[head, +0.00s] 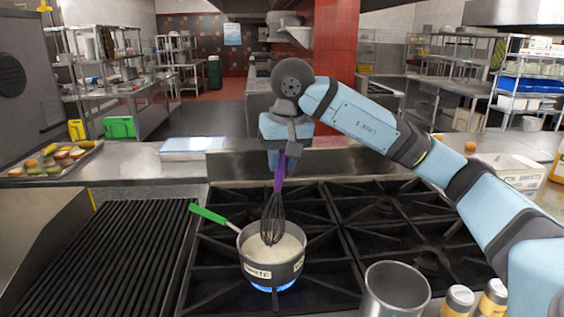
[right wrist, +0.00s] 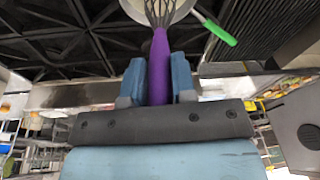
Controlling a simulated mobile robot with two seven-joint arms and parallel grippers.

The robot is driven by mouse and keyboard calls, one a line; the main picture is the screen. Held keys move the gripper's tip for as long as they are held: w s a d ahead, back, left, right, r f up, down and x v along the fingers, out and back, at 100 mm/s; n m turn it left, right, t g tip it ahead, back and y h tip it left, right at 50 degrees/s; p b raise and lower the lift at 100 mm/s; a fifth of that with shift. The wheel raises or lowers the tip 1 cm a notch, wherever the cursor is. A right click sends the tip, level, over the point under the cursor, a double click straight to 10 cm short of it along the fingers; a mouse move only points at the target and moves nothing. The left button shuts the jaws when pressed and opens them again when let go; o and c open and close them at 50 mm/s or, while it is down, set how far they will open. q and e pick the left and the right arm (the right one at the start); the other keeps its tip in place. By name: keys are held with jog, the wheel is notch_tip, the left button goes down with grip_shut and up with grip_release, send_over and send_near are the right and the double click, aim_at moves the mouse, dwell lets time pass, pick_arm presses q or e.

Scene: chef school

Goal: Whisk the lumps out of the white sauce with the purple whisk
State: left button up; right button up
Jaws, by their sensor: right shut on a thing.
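The purple whisk (head: 274,215) hangs upright, wires down, over the pot of white sauce. My right gripper (head: 281,160) is shut on its purple handle, which also shows between the fingers in the right wrist view (right wrist: 159,65). The dark pot (head: 259,270) stands on a lit burner with a blue flame, its green handle (head: 209,216) pointing left. The wire tip overlaps the pale sauce (head: 288,249); how deep it sits I cannot tell. Lumps are too small to make out. My left gripper is not in view.
A ribbed griddle (head: 100,260) lies left of the burners. A metal pot (head: 396,287) and two shakers (head: 457,300) stand at front right. A tray of vegetables (head: 50,160) is at far left. The right-hand burners (head: 390,210) are empty.

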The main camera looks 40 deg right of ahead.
jog(key=p+v, duration=0.1)
jog(key=v, duration=0.1)
jog(key=p+v, duration=0.1)
jog(key=v, duration=0.1)
jog(key=shift+w, duration=0.4)
jog(key=p+v, duration=0.1)
jog(key=v, duration=0.1)
jog(key=w+p+v, duration=0.1)
jog(key=p+v, duration=0.1)
jog(key=shift+r, duration=0.4)
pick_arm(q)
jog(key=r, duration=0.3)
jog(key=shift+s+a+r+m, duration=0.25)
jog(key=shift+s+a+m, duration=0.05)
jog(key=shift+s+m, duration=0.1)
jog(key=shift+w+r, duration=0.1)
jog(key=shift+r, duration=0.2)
pick_arm(e)
jog(key=shift+s, duration=0.1)
